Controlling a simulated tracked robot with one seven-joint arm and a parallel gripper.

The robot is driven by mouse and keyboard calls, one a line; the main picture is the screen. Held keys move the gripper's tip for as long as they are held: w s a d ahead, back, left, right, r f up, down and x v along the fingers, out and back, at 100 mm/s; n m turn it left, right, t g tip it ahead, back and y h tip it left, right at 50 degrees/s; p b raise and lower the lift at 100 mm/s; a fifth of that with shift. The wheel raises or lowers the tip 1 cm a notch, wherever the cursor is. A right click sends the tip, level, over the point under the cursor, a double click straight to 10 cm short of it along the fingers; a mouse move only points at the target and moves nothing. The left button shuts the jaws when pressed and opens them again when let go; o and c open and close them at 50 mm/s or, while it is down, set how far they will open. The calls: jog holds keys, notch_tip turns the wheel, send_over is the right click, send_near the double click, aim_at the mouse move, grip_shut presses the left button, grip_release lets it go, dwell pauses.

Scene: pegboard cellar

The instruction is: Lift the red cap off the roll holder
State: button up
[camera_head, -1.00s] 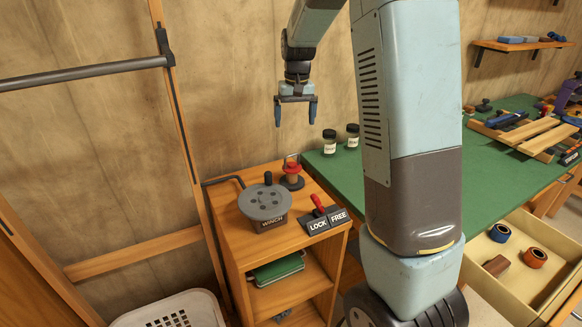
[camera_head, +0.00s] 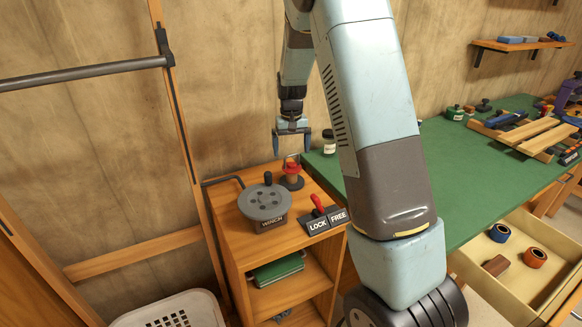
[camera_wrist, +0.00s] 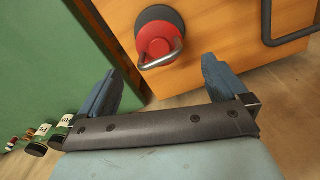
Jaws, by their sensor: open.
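The roll holder (camera_head: 292,183) stands on top of the wooden cabinet, close to its back edge and behind the winch. It has a dark round base and a brownish roll. The red cap (camera_head: 291,169) sits on top of it, with a metal loop handle. In the wrist view the red cap (camera_wrist: 158,36) shows from above, with its metal loop (camera_wrist: 160,60) toward my fingers. My gripper (camera_head: 292,152) points down above the cap, open and empty, its fingertips apart from it. In the wrist view the two fingers of my gripper (camera_wrist: 160,78) are spread wide.
The winch (camera_head: 264,203) and the red lever on the LOCK/FREE plate (camera_head: 325,220) share the cabinet top (camera_head: 230,218). Small jars (camera_head: 329,142) stand on the green bench (camera_head: 450,165) to the right. An open drawer (camera_head: 540,262) holds tape rolls.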

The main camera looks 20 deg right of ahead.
aim_at(292, 164)
jog(key=shift+s+f, duration=0.2)
jog(key=shift+f, duration=1.15)
jog(key=shift+s+f, duration=0.15)
jog(key=shift+f, duration=1.15)
jog(key=shift+c, duration=0.5)
jog(key=c, duration=1)
